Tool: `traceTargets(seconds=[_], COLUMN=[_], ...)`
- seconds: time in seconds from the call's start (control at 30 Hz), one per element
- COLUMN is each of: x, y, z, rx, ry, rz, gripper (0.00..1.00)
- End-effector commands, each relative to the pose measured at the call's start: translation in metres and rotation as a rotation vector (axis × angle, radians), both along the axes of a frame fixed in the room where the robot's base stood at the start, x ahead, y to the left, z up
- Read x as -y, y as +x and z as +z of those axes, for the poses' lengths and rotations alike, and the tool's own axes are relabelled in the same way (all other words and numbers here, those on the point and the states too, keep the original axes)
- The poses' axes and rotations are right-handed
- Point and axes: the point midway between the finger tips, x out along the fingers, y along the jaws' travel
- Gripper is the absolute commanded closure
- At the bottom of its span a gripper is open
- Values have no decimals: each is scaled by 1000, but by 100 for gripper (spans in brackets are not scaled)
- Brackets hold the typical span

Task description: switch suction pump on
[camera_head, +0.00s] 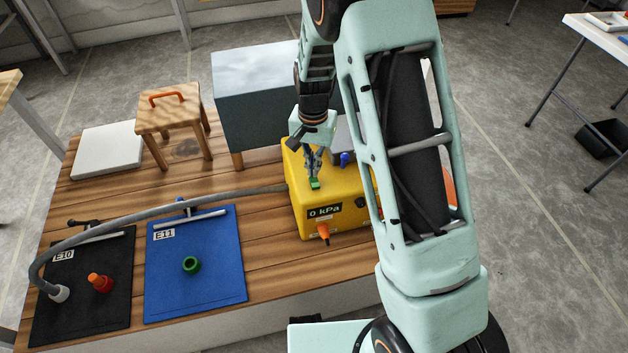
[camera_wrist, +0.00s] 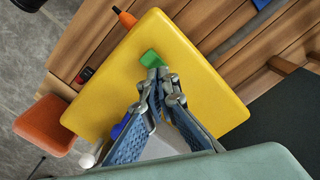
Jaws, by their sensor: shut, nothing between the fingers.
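The suction pump is a yellow box (camera_head: 345,218) on the wooden platform, with a front display reading 0 kPa (camera_head: 324,211). A green switch (camera_head: 314,184) sits on its top; it also shows in the wrist view (camera_wrist: 150,58). My gripper (camera_head: 313,174) is shut and empty, pointing down, with its fingertips at the green switch. In the wrist view the fingertips (camera_wrist: 158,72) are right beside or touching the switch; I cannot tell if they press it. An orange nozzle-like part (camera_head: 323,231) sticks out of the pump's front. My arm hides the pump's right side.
A grey hose (camera_head: 160,212) runs from the pump to a black board E10 (camera_head: 110,280). A blue board E11 (camera_head: 210,270) with a green ring lies beside it. A wooden stool (camera_head: 172,118) and a grey cabinet (camera_head: 258,118) stand behind. A blue knob (camera_head: 345,158) stands behind the switch.

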Motion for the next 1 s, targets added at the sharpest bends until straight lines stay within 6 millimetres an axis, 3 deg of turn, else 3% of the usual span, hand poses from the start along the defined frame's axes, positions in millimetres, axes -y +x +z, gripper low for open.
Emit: traceTargets(seconds=[1.0], x=[0], y=[-1], z=[-17], rx=[-2], ry=[0], rz=[0], gripper=[100])
